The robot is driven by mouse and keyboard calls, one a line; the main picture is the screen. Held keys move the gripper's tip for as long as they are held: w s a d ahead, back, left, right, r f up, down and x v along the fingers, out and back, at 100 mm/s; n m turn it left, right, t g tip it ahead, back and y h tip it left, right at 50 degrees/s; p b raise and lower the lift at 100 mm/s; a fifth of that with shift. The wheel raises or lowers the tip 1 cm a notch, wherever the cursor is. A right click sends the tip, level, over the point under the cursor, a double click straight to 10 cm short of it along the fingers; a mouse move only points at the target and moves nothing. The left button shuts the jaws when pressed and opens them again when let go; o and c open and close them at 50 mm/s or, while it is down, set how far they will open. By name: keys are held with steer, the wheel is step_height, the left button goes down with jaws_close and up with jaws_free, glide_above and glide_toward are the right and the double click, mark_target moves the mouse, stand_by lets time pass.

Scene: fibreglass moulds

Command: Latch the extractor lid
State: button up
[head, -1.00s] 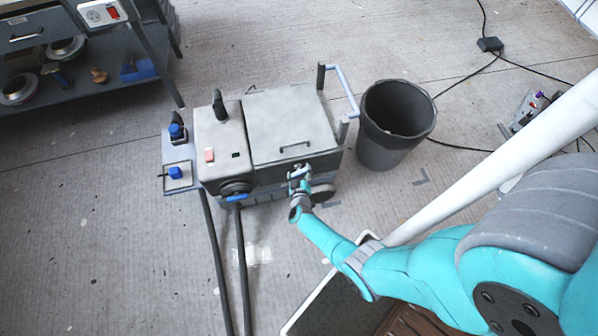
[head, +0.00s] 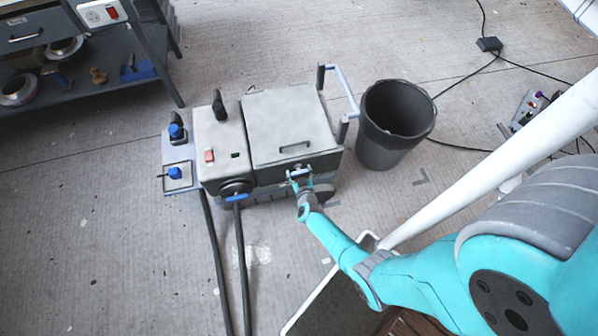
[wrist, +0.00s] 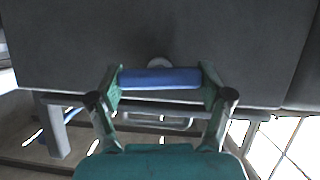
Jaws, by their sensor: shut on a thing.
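The extractor (head: 222,150) is a grey box on wheels in the middle of the head view. Its pale lid (head: 290,122) with a thin bar handle (head: 294,146) looks down flat on the right part of the box. My gripper (head: 300,176) is at the front wall below the lid's front edge. In the wrist view, my gripper (wrist: 161,86) is shut on a blue latch bar (wrist: 160,78), one finger at each end. A round grey mount shows behind the bar. The lid handle (wrist: 155,123) shows below it. I cannot tell whether the latch is engaged.
A dark bin (head: 380,140) stands right of the extractor, near its push handle (head: 342,88). Two dark hoses (head: 242,265) run along the floor in front. A workbench (head: 85,88) is at the upper left. Cables and a power strip (head: 527,110) lie at the right.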

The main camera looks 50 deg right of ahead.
steer(key=shift+m+y, duration=0.3)
steer(key=shift+m, duration=0.3)
steer(key=o, duration=1.1)
steer(key=v, duration=1.2)
steer(key=shift+s+d+f, duration=0.1)
